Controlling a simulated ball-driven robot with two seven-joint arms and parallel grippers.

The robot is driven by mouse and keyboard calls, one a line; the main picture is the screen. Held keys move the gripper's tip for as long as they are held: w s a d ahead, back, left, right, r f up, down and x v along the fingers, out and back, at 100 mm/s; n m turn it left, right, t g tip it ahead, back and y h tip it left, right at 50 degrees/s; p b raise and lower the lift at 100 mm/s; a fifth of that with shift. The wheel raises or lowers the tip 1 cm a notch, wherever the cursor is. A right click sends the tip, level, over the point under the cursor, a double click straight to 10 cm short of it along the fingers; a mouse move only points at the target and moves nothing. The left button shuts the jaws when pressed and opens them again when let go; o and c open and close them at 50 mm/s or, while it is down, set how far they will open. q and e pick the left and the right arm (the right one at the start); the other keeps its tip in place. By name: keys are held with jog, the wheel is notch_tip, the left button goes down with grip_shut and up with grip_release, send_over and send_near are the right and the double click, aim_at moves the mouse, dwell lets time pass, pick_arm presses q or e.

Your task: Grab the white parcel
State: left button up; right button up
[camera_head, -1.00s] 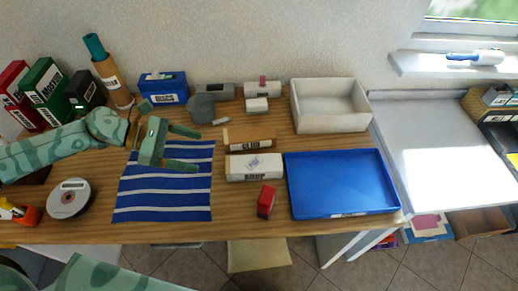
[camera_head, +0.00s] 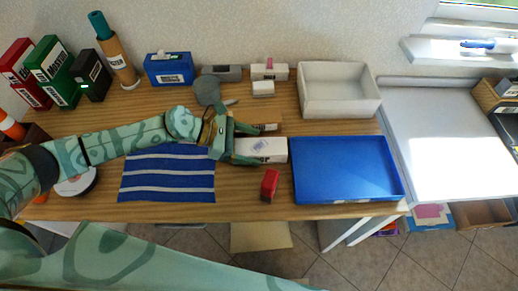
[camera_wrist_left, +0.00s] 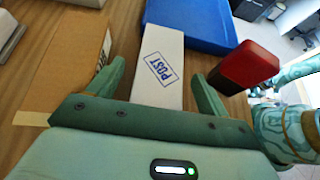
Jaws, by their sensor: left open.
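The white parcel (camera_head: 262,150) is a long white box with a stamp, lying on the wooden table beside the blue tray. In the left wrist view the parcel (camera_wrist_left: 160,64) shows a blue "POST" stamp and lies between the spread fingers. My left gripper (camera_head: 247,143) is open, with its fingers on either side of the parcel's left part; it also shows in the left wrist view (camera_wrist_left: 162,84). Gaps show between fingers and parcel. The parcel's left end is hidden behind the gripper. My right gripper is not in view.
A striped cloth (camera_head: 165,180) lies left.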

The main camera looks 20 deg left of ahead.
pick_arm(q)
jog(key=shift+w+d+f, duration=0.2)
jog(key=shift+d+f, duration=0.15)
jog(key=shift+d, duration=0.2)
jog(key=c, duration=1.1)
jog(key=shift+r, duration=0.15)
jog(key=shift+c, duration=0.2)
